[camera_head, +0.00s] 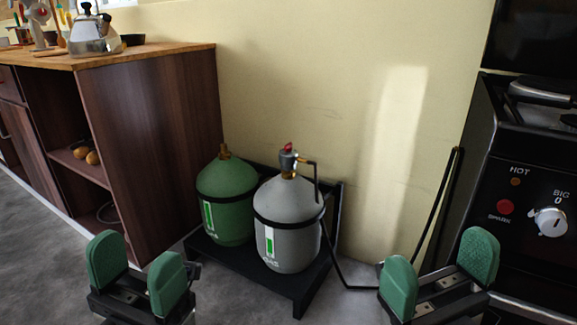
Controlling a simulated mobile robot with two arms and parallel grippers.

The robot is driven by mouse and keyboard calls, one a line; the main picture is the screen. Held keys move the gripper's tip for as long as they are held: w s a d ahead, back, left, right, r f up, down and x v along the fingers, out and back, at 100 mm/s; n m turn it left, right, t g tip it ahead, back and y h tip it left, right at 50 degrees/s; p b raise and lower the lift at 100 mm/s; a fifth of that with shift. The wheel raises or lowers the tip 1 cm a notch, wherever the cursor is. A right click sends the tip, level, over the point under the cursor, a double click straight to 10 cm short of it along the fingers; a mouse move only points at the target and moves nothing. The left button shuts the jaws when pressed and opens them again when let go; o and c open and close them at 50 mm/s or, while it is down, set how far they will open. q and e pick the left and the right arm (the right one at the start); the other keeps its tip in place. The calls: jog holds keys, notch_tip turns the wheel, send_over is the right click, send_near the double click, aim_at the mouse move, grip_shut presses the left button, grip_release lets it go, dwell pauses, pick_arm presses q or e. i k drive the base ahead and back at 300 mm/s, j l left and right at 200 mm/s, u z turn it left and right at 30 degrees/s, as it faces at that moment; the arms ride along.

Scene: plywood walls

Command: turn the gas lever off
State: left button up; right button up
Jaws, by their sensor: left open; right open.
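A grey gas bottle (288,232) stands upright in a black rack on the floor. On its top is a grey regulator (288,161) with a small red lever (288,147); the lever's exact angle is too small to tell. A green gas bottle (225,200) stands to its left, with a brass valve on top. My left gripper (137,274) is open and empty, low in front and to the left of the bottles. My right gripper (440,272) is open and empty, low to the right of the bottles. Both are apart from the lever.
A dark wooden cabinet (150,140) with a kettle (95,33) on top stands at left. A black stove (520,170) with knobs is at right. A black hose (340,278) runs from the regulator along the floor towards the stove. The black rack (300,293) edges the bottles.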

aim_at(287, 147)
jog(key=i+j+z, duration=0.45)
jog(key=i, duration=0.15)
jog(key=i+j+z, duration=0.5)
jog(key=j, duration=0.2)
